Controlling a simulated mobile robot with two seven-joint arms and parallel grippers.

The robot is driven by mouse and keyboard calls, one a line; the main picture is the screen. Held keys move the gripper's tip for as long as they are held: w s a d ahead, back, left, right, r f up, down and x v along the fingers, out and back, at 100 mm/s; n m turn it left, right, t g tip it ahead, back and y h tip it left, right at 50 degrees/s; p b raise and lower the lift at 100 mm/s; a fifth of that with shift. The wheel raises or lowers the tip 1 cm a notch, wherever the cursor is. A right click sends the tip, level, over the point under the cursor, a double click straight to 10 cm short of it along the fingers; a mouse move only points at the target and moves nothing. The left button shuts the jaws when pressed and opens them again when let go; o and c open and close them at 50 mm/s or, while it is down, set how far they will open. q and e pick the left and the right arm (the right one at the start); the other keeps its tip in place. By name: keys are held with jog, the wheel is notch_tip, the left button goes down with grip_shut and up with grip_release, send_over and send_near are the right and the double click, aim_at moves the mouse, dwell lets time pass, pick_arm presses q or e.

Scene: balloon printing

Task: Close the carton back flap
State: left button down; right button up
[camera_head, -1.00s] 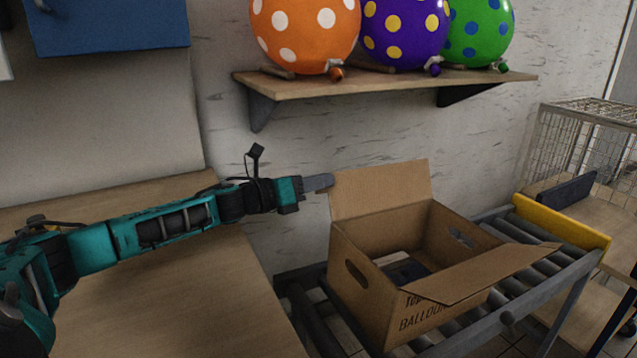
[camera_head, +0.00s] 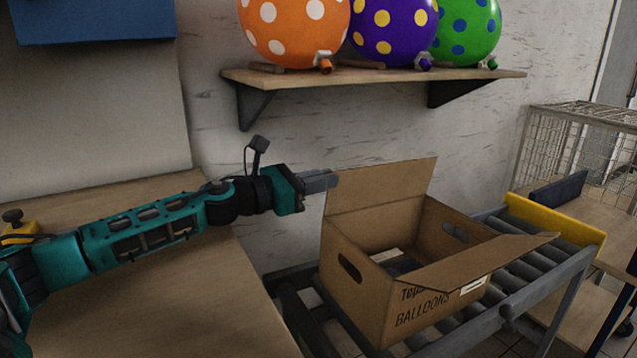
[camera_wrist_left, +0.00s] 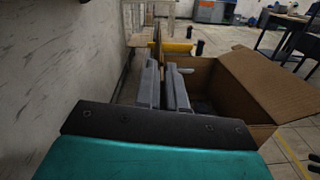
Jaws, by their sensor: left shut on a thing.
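The open cardboard carton (camera_head: 362,300) stands on a roller conveyor in the head view, with "BALLOONS" printed on its front. Its back flap (camera_head: 385,187) stands up, leaning slightly. The front flap (camera_head: 470,262) slants outward. My left gripper (camera_head: 327,181) is at the flap's left edge, its fingers shut on the back flap. In the left wrist view the two grey fingers (camera_wrist_left: 164,88) lie close together, with the flap (camera_wrist_left: 157,38) seen nearly edge-on beyond them. The carton's inside (camera_wrist_left: 200,80) is to their right. My right gripper is not in view.
The roller conveyor (camera_head: 535,262) has a yellow end bar (camera_head: 556,226). A wooden table (camera_head: 150,290) is at the left. A shelf (camera_head: 380,77) with spotted balloons hangs on the wall behind. A wire cage (camera_head: 570,150) stands at the right.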

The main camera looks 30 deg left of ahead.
pick_arm(q)
jog(key=shift+d, duration=0.1)
dwell(0.4)
jog(key=c, duration=1.3)
grip_release()
jog(key=shift+s+f, duration=0.1)
jog(key=b+v, duration=0.1)
jog(key=v, duration=0.6)
jog(key=shift+s+b, duration=0.15)
jog(key=shift+b, duration=0.25)
